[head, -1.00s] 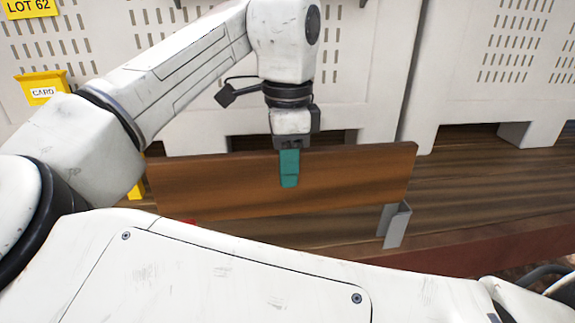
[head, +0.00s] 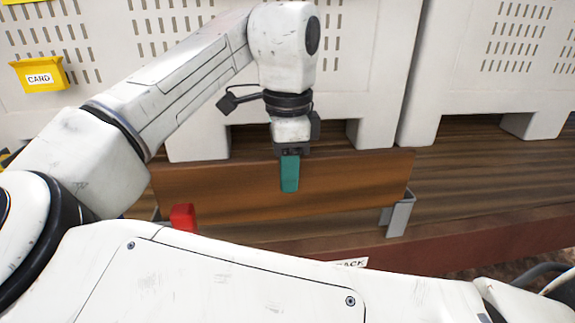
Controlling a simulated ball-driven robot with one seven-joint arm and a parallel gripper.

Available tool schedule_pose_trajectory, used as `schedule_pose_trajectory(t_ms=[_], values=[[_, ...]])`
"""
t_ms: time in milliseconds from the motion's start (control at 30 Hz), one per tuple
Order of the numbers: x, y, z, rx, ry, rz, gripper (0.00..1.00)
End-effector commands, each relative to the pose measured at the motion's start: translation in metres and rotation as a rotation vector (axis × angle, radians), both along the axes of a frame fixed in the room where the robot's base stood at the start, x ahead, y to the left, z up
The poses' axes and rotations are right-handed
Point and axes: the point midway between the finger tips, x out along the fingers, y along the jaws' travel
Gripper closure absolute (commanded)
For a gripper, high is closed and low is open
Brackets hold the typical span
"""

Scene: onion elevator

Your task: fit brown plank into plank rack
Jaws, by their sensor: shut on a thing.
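The brown plank (head: 350,180) stands on its long edge, upright, in the middle of the head view. My gripper (head: 290,175) is shut on its top edge near the middle, with a teal finger over the near face. A grey metal bracket (head: 399,216), seemingly part of the plank rack, stands at the plank's lower right end. The plank's right end overlaps the bracket in view; I cannot tell whether it is seated in it. The left end of the rack is mostly hidden by my body. A label ending in "ACK" (head: 352,262) shows at the front edge.
A red block-like thing (head: 183,217) stands in front of the plank's lower left. Large pale slotted crates (head: 365,60) stand behind on the dark wooden surface (head: 470,180). A yellow CARD holder (head: 38,76) hangs at left. The surface right of the bracket is clear.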

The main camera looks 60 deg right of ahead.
Motion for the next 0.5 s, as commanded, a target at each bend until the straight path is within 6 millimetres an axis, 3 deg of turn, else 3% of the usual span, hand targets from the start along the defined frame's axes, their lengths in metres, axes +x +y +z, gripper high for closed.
schedule_pose_trajectory(t_ms=[500], values=[[0.0, 0.0, -0.023, -0.001, 0.001, -0.001, 1.0]])
